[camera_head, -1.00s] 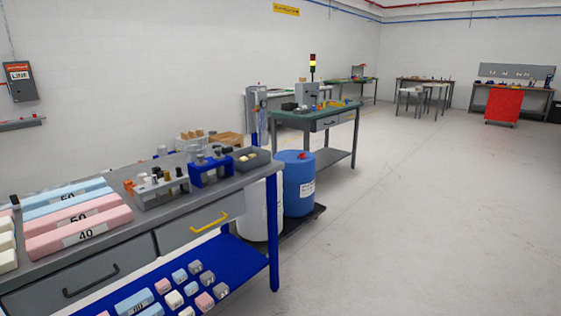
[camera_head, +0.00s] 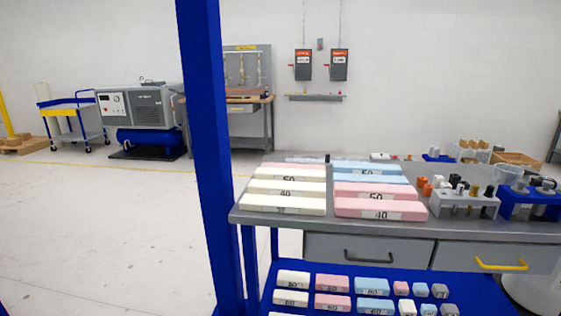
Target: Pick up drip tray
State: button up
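I cannot make out a drip tray for certain in the head view. A thin dark flat base (camera_head: 148,153) lies on the floor under the compressor, and I cannot tell what it is. My gripper is not in view.
A grey workbench (camera_head: 290,228) at right holds stacks of white, pink and blue foam blocks (camera_head: 380,209) and fixture racks (camera_head: 465,203). Its blue lower shelf (camera_head: 480,300) holds smaller blocks. A blue post (camera_head: 211,150) stands close.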

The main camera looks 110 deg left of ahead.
aim_at(328, 160)
jog(key=u, duration=3.2)
jog(key=k, duration=0.75)
jog(key=i, duration=0.75)
jog(key=z, duration=0.1)
